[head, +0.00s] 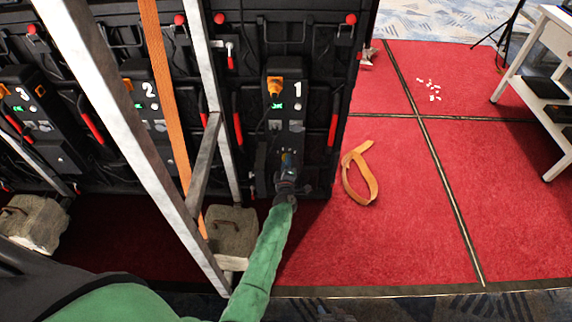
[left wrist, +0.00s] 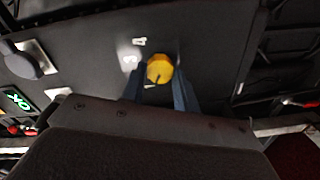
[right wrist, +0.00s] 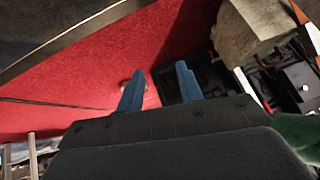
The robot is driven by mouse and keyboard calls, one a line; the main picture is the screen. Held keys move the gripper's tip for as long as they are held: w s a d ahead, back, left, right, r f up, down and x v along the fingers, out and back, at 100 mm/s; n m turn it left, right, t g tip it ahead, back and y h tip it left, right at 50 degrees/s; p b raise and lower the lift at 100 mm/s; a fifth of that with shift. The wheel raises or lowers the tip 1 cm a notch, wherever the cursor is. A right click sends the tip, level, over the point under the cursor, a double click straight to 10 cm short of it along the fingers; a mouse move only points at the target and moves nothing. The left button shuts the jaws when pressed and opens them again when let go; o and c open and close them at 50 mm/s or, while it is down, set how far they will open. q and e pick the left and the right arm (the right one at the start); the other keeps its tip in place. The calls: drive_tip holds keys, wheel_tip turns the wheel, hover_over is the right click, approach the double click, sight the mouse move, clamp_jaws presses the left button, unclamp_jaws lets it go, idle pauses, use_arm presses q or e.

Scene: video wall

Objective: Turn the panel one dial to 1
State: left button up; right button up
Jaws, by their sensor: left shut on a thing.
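Panel one (head: 296,100) is the black module marked "1" in the head view, with an orange plug and a green lit display. My left gripper (head: 289,160) reaches its lower part and covers the dial in that view. In the left wrist view, the round yellow dial (left wrist: 160,67) has a dark mark on its face and sits between the blue fingertips of my left gripper (left wrist: 160,82), which is shut on it. Small white labels lie just above and left of the dial. My right gripper (right wrist: 160,85) shows only in the right wrist view, with its fingers apart and empty.
Panels two (head: 148,95) and three (head: 22,98) are to the left. A slanted metal brace (head: 130,130) and an orange strap (head: 165,100) stand left of my arm. A grey weight (head: 232,232) is on the floor. An orange loop (head: 370,175) lies on open red carpet (head: 400,235).

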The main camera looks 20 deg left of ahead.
use_arm(q)
drive_tip(key=o, duration=1)
drive_tip(key=shift+s, duration=0.1)
drive_tip(key=shift+p+v, duration=1.3)
drive_tip(key=shift+v, duration=2.55)
use_arm(e)
wheel_tip(320, 180, up, 11)
drive_tip(key=g, duration=0.1)
drive_tip(key=shift+w+f, duration=0.2)
drive_tip(key=shift+w, duration=0.2)
